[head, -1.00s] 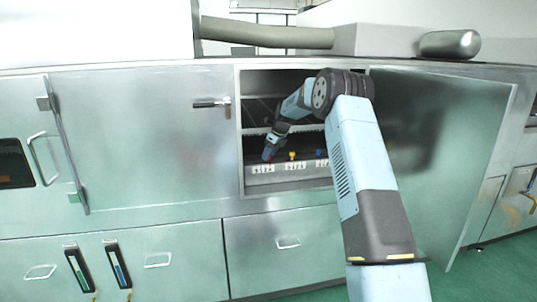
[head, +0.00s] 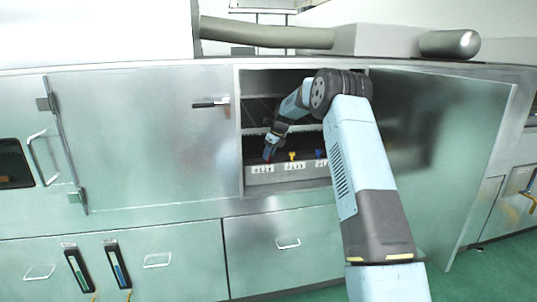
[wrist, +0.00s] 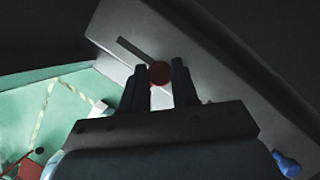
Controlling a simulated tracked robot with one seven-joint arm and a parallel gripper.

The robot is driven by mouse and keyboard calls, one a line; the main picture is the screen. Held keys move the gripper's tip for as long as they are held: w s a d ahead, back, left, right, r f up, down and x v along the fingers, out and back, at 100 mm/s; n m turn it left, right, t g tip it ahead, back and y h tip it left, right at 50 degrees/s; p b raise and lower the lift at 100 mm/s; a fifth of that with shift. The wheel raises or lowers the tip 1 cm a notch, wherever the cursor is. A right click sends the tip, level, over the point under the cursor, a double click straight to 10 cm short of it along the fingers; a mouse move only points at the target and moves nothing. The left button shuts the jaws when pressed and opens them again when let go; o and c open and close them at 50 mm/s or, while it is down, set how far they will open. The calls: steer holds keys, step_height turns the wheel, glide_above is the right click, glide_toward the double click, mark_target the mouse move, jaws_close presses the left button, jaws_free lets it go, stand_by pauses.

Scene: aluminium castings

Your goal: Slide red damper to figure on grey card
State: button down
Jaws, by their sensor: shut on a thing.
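The red damper (wrist: 159,73) is a round dark-red knob in the wrist view, beside a dark straight slot in a grey panel. My gripper (wrist: 160,78) has one finger on each side of the knob and is shut on it. In the head view my gripper (head: 269,153) is inside the open cabinet, at the left end of the row of knobs. Small pale cards (head: 262,169) with dark marks sit on the front below the knobs. The marks are too small to read, and I cannot tell which card is grey.
A yellow knob (head: 291,156) and a blue knob (head: 319,154) stand to the right of my gripper; the blue one also shows in the wrist view (wrist: 287,164). A shelf edge (head: 257,130) lies close to my wrist. The cabinet door (head: 440,150) stands open at right.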

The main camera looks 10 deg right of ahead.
steer(key=shift+a, duration=0.95)
steer(key=c, duration=0.9)
jaws_free()
steer(key=shift+r, duration=0.1)
